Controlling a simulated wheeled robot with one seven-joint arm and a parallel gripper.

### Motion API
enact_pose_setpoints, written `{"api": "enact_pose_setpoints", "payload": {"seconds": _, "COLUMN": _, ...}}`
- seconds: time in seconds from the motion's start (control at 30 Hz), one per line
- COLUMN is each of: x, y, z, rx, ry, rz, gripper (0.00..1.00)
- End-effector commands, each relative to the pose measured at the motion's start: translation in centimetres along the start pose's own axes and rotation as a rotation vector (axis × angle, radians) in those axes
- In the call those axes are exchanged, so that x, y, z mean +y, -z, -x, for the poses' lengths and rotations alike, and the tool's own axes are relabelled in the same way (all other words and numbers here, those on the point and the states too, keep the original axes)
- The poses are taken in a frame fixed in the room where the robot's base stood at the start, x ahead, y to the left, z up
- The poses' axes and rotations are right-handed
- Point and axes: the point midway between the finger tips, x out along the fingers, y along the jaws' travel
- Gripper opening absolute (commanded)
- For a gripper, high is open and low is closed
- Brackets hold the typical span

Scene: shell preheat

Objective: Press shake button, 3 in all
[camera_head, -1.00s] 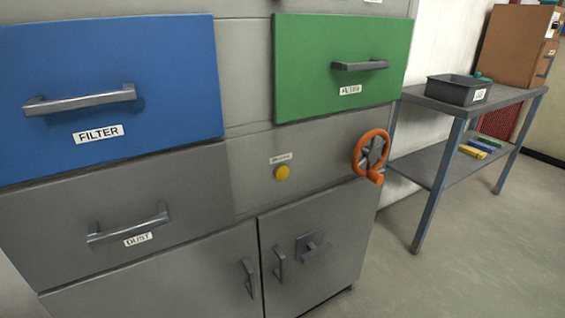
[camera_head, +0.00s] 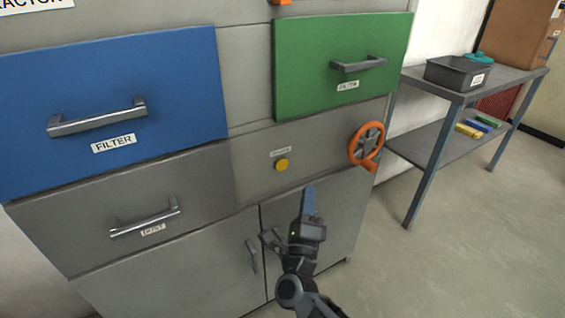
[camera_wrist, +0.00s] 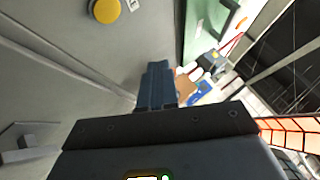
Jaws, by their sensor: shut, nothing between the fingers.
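The yellow round button (camera_head: 282,165) sits on the grey cabinet panel, under a small white label too blurred to read. It also shows in the wrist view (camera_wrist: 105,10) at the top edge. My gripper (camera_head: 309,188) is shut and empty, with its blue fingers together. In the head view it stands below and a little right of the button, apart from it. In the wrist view the fingers (camera_wrist: 158,68) are closed side by side and the button is off to their upper left.
The orange handwheel (camera_head: 366,146) juts out right of the button. A green drawer (camera_head: 310,70) is above, a blue FILTER drawer (camera_head: 180,80) upper left, and a grey DUST drawer (camera_head: 80,215) lower left. A shelf table (camera_head: 440,150) with a black bin (camera_head: 455,74) stands right.

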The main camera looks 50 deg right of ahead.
Motion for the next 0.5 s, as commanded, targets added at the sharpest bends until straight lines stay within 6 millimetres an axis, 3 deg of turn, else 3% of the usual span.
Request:
{"api": "enact_pose_setpoints", "payload": {"seconds": 0.27, "x": 0.1, "y": -0.1, "z": -0.1, "rx": -0.002, "ry": 0.000, "rz": 0.002, "gripper": 0.00}}
{"api": "enact_pose_setpoints", "payload": {"seconds": 0.5, "x": 1.2, "y": -1.1, "z": -1.5, "rx": -0.003, "ry": 0.001, "rz": 0.002, "gripper": 0.00}}
